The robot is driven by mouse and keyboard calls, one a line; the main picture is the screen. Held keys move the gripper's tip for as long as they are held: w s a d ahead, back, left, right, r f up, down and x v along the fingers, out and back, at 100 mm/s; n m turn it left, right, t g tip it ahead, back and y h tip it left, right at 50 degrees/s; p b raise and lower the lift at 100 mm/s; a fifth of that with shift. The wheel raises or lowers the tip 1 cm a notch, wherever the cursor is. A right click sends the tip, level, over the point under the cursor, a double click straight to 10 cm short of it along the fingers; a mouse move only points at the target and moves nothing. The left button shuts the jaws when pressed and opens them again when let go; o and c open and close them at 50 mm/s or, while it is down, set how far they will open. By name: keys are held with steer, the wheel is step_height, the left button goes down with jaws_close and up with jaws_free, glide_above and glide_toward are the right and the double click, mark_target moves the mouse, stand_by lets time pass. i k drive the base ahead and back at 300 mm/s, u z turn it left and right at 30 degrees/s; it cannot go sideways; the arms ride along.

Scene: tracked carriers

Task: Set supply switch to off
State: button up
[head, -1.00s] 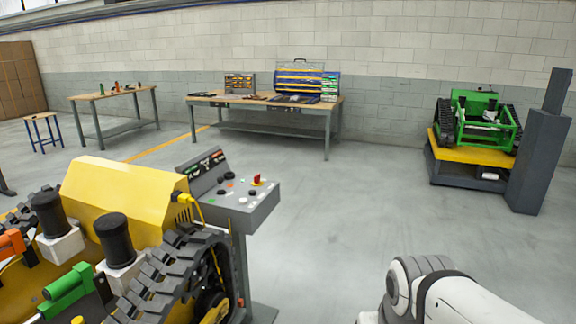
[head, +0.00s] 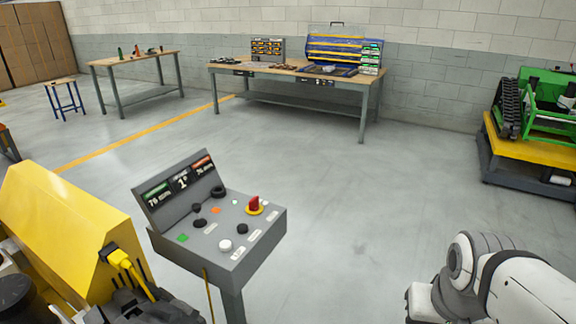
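A grey control console (head: 262,239) on a post stands left of centre in the head view. Its sloped top carries a red rotary switch (head: 254,204) on a yellow base, several black knobs (head: 218,191), a white button (head: 225,245), and small green and orange patches. The labels are too small to read, so I cannot tell which control is the supply switch or how it is set. An upright display panel (head: 180,187) stands at the console's back. My white arm shows at the lower right, apart from the console; my gripper is out of view.
A yellow tracked carrier (head: 60,235) stands close at the left, its yellow cable plug (head: 120,258) near the console. A green carrier (head: 550,112) sits on a yellow-topped platform (head: 530,150) at right. Workbenches (head: 295,72) line the back. Open floor lies right of the console.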

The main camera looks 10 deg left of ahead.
mark_target(253, 203)
steer(key=u, duration=0.55)
steer(key=i, duration=1.1)
steer(key=u, duration=0.6)
steer(key=k, duration=0.85)
steer(key=u, duration=0.2)
steer(key=i, duration=0.9)
steer(key=z, duration=0.05)
